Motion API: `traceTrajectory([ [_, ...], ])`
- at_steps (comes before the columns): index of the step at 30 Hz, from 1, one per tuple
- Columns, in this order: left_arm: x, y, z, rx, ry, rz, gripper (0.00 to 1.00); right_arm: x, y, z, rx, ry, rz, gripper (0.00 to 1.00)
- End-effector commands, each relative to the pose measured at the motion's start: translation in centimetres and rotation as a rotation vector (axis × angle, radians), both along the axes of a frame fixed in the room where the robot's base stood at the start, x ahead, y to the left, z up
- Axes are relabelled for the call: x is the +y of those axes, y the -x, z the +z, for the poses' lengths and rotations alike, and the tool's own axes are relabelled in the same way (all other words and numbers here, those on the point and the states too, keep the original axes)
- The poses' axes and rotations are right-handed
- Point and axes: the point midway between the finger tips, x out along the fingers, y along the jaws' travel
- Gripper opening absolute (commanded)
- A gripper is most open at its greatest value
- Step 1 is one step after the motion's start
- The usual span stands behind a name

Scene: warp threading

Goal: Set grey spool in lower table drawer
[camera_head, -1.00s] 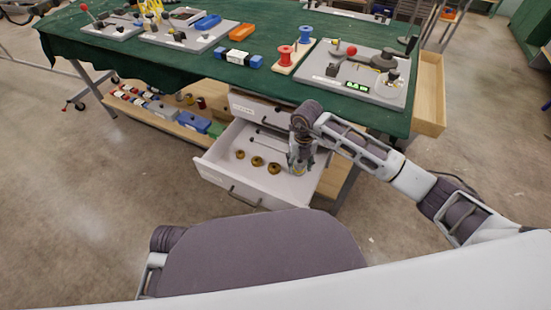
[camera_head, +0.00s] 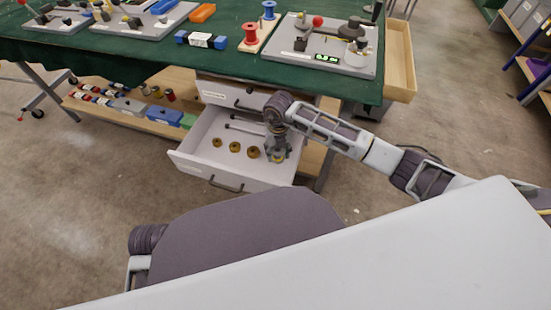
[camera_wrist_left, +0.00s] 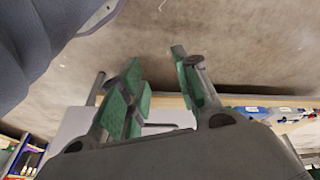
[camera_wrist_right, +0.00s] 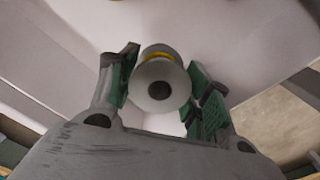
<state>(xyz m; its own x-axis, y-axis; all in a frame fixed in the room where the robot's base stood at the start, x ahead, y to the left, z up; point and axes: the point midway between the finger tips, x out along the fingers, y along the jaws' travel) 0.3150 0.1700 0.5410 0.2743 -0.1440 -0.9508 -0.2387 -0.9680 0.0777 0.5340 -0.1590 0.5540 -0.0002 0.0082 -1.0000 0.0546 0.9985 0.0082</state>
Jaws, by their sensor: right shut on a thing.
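The lower table drawer (camera_head: 190,160) is pulled open under the green-topped table. My right gripper (camera_head: 277,152) reaches down inside it at the right end. In the right wrist view my right gripper (camera_wrist_right: 163,85) is shut on the grey spool (camera_wrist_right: 160,95), with a finger on each side of its round flange. A yellow band shows behind the flange. Whether the spool touches the drawer floor I cannot tell. My left gripper (camera_wrist_left: 160,75) shows in the left wrist view, with its fingers apart and nothing between them.
Brass discs (camera_head: 234,147) and metal rods (camera_head: 245,125) lie in the drawer, left of and behind my right gripper. A closed drawer (camera_head: 230,97) sits just above. The tabletop (camera_head: 150,60) holds fixtures and spools. A lower shelf (camera_head: 110,115) holds several small items.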

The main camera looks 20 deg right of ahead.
Motion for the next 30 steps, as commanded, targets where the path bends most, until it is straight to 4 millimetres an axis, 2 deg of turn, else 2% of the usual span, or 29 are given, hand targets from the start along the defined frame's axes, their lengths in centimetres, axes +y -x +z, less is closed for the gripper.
traceTrajectory([
  [3,-0.1,-0.2,0.5,-0.014,0.005,0.001,0.32,0.0,0.0,-1.4,0.001,-0.001,0.0,0.31],
  [9,-0.2,-0.2,1.4,-0.026,0.011,-0.001,0.32,0.0,0.0,-2.0,-0.001,0.0,0.0,0.31],
  [17,-0.2,0.3,0.9,-0.013,0.008,-0.004,0.32,0.0,0.0,-2.0,0.0,0.0,0.0,0.31],
  [22,-0.2,0.5,0.6,-0.008,0.009,-0.004,0.32,0.0,0.0,-3.3,0.001,0.0,0.0,0.31],
  [26,-0.5,0.1,1.1,-0.04,0.027,-0.007,0.32,0.0,0.0,-4.8,0.002,-0.001,0.0,0.31],
  [30,-0.9,-0.2,0.4,-0.057,0.042,-0.006,0.32,0.0,0.0,-5.6,-0.001,-0.001,0.001,0.31],
])
